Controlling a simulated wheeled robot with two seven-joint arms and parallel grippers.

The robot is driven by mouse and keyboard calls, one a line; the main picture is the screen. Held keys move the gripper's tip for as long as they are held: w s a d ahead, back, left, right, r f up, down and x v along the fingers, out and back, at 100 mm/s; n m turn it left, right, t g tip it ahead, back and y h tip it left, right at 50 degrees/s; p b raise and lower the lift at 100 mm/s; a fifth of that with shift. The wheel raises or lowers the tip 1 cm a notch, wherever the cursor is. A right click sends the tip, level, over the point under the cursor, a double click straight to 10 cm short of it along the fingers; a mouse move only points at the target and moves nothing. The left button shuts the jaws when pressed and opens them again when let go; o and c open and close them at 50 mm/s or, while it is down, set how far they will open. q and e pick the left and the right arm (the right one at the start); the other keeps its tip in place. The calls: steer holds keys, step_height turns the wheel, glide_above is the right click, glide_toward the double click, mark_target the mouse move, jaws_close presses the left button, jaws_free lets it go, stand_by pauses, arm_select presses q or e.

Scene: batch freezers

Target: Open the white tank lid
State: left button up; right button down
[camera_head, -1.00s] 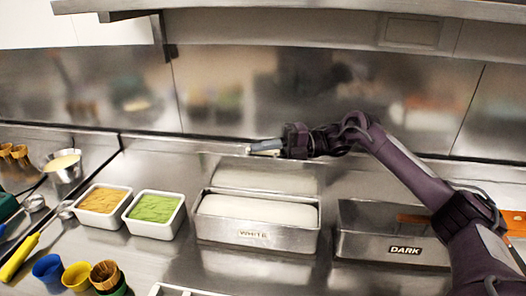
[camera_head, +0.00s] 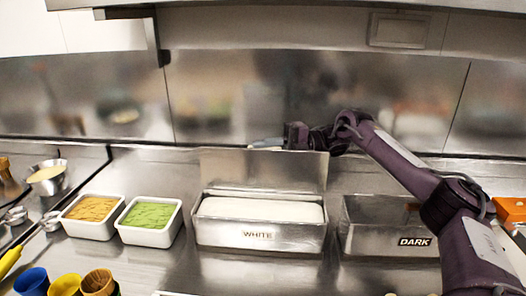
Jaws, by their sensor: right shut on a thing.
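The white tank (camera_head: 258,236) is a steel box labelled WHITE, in the middle of the head view. It is open at the top and its white contents show. Its steel lid (camera_head: 262,172) stands raised, near upright, along the back edge of the tank. My right gripper (camera_head: 265,146) is at the top edge of the lid, shut on it; the exact contact is small and partly hidden behind the lid. My right arm reaches in from the right. My left gripper is not in view.
A steel tank labelled DARK (camera_head: 385,240) stands to the right, under my right forearm. White tubs of green (camera_head: 151,240) and orange-brown food (camera_head: 88,234) stand left. Coloured cups are at the front left. A steel wall closes the back.

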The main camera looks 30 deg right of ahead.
steer(key=c, duration=1.4)
jaws_free()
steer(key=shift+f, duration=0.1)
steer(key=shift+d, duration=0.15)
steer(key=b+v, duration=0.1)
steer(key=v, duration=0.6)
steer(key=shift+d, duration=0.25)
